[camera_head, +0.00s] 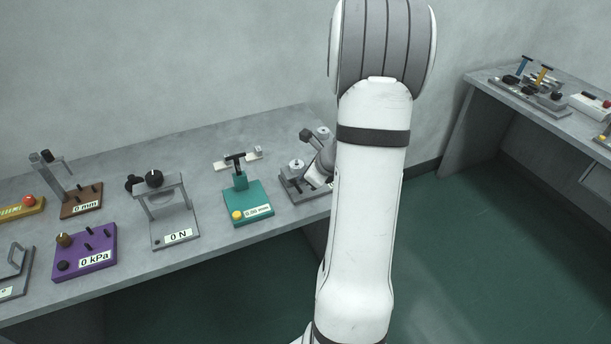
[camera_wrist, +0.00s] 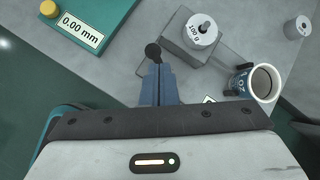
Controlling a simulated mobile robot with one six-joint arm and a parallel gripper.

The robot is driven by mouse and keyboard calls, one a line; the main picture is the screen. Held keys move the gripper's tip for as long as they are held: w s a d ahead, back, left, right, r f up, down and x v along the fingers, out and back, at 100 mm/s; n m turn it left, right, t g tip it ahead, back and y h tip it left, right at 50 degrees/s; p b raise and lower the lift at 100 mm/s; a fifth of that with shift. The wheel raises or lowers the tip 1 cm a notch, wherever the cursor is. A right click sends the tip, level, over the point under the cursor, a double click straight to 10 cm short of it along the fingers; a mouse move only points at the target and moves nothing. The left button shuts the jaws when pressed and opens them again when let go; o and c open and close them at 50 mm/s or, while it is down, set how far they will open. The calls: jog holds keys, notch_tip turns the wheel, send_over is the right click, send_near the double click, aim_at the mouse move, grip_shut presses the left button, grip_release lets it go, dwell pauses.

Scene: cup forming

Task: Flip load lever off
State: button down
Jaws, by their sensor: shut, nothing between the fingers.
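In the wrist view, my gripper (camera_wrist: 157,68) is shut and empty, its two blue-grey fingers pressed together. A round black knob (camera_wrist: 153,50), which looks like the end of the load lever, shows right at the fingertips; I cannot tell whether they touch. The lever's shaft is hidden behind the fingers. Beside it, to the right, a weight marked 100 g (camera_wrist: 201,33) sits on a grey block (camera_wrist: 176,28). In the head view, the grey device (camera_head: 291,184) at the table's right end is partly hidden by my arm, and my fingertips cannot be made out.
A cup (camera_wrist: 266,83) with a dark blue patch lies right of the fingers. The teal device reading 0.00 mm (camera_head: 248,204) stands left of the grey one, with the 0 N stand (camera_head: 168,208) and purple 0 kPa box (camera_head: 84,252) further left. A second bench (camera_head: 480,82) stands right.

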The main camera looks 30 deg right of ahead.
jog(key=s+f+p+v, duration=0.1)
jog(key=v, duration=1.1)
jog(key=shift+s+d+r, duration=0.25)
jog(key=shift+s+d, duration=0.05)
jog(key=shift+s, duration=0.1)
